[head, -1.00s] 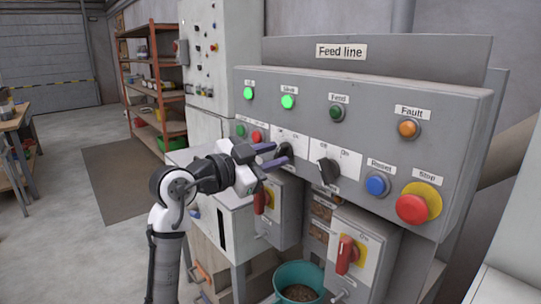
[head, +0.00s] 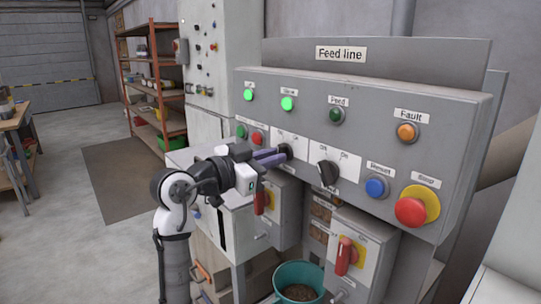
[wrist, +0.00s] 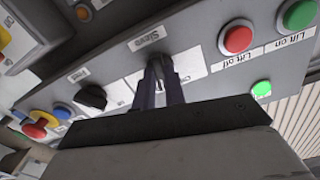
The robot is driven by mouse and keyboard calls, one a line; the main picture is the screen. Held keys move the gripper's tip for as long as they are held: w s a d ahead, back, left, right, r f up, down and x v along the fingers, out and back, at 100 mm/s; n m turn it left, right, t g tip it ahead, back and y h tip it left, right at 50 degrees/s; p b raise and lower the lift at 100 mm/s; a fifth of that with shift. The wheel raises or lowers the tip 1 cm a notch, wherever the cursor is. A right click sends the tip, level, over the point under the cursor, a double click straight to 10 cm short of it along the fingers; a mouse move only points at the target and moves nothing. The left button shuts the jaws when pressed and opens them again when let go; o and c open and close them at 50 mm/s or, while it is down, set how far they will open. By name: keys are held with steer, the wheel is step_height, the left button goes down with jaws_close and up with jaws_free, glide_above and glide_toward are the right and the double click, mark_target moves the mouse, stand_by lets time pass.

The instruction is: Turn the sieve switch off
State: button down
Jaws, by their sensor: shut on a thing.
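The sieve switch (head: 287,151) is a black rotary knob on a white plate of the grey Feed line panel. In the wrist view the label "Sieve" (wrist: 147,39) stands beside it. My gripper (head: 277,156) reaches it from the left, and its two purple fingers are shut on the knob. In the wrist view the fingers (wrist: 162,84) close around the knob, which is mostly hidden between them, so its setting cannot be read. The green sieve lamp (head: 288,104) above it is lit.
A second black knob (head: 328,173) sits right of the sieve switch. Green and red lift buttons (head: 257,138) are close on the left. Boxes with red handles (head: 345,256) jut out below.

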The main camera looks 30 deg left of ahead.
steer(key=shift+r+n+p, duration=0.15)
steer(key=shift+n+p, duration=1.9)
steer(key=shift+n, duration=2.15)
steer(key=c, duration=1.5)
jaws_free()
steer(key=shift+o, duration=0.2)
steer(key=b+v, duration=0.3)
steer(key=v, duration=1)
steer(key=shift+s, duration=0.4)
